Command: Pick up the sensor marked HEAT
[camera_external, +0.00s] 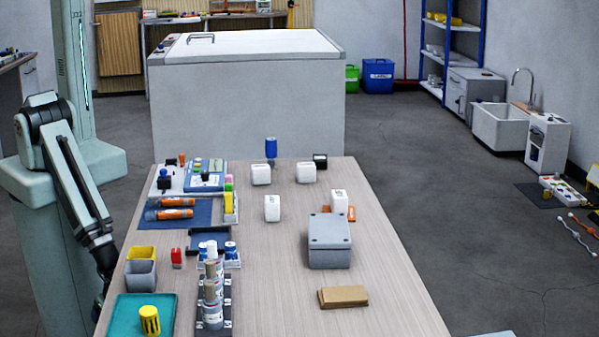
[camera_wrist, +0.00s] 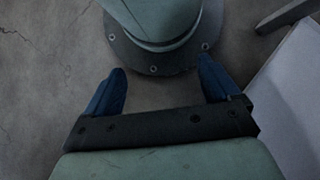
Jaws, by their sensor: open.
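Several small white blocks that look like the sensors stand on the wooden table (camera_external: 385,290): one at the back left (camera_external: 261,175), one at the back right (camera_external: 306,173), one nearer the middle (camera_external: 272,209) and one at the right (camera_external: 339,199). Their markings are too small to read, so I cannot tell which is marked HEAT. My gripper hangs low beside the table's left edge in the external view, its end hidden there. In the wrist view my gripper (camera_wrist: 161,66) is open, with its two blue fingers apart and nothing between them, over the grey floor.
A grey lidded box (camera_external: 329,240) and a brown block (camera_external: 343,296) stand right of centre. White bottles (camera_external: 212,312), a teal tray (camera_external: 128,315), grey bin (camera_external: 140,274) and blue mat (camera_external: 200,212) crowd the left. The table's middle front is clear.

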